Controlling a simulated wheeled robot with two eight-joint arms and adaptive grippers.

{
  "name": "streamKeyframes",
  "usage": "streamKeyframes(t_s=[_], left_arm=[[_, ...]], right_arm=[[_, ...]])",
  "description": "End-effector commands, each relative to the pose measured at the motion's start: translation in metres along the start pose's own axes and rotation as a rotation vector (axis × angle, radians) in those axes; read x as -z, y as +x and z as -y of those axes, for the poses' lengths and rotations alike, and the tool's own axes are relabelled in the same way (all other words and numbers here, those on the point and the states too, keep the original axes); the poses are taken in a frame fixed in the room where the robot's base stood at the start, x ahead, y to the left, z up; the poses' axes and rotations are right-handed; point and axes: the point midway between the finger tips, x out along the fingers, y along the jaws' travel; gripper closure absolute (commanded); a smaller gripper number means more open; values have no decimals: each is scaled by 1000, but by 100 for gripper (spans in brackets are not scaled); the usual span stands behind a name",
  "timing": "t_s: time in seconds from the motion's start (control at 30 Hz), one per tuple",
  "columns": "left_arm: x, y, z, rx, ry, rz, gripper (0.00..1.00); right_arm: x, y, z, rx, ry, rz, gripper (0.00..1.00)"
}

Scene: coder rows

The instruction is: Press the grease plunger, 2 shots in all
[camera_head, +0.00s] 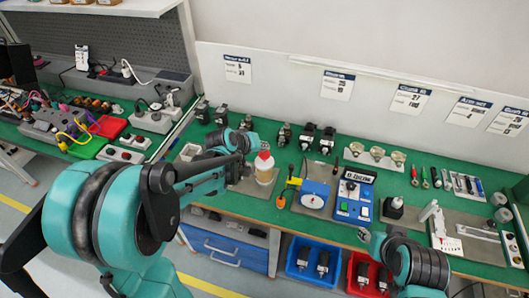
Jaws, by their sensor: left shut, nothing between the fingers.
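The gripper and wrist partly hide the top of the dispenser. My right arm reaches in at the lower right, its end (368,238) near the bench's front edge; its fingers are too unclear to read.
A blue gauge box (313,195) and a blue control box (352,200) stand right of the dispenser. Several dark parts stand behind. Blue (305,268) and red (362,280) bins hang below the front edge. Tools lie at the right.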

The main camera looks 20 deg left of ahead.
Motion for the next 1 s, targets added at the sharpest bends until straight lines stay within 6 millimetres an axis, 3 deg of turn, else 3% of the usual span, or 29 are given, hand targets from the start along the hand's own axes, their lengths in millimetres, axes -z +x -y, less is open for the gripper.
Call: streamKeyframes(t_s=[0.27,0.73,1.0], left_arm=[[2,-3,-2,0,0,0,100],[25,-34,-25,0,0,0,100],[25,-35,-25,0,0,0,100]], right_arm=[[2,-3,0,0,0,0,60],[23,-32,0,0,0,0,60],[23,-32,0,0,0,0,60]])
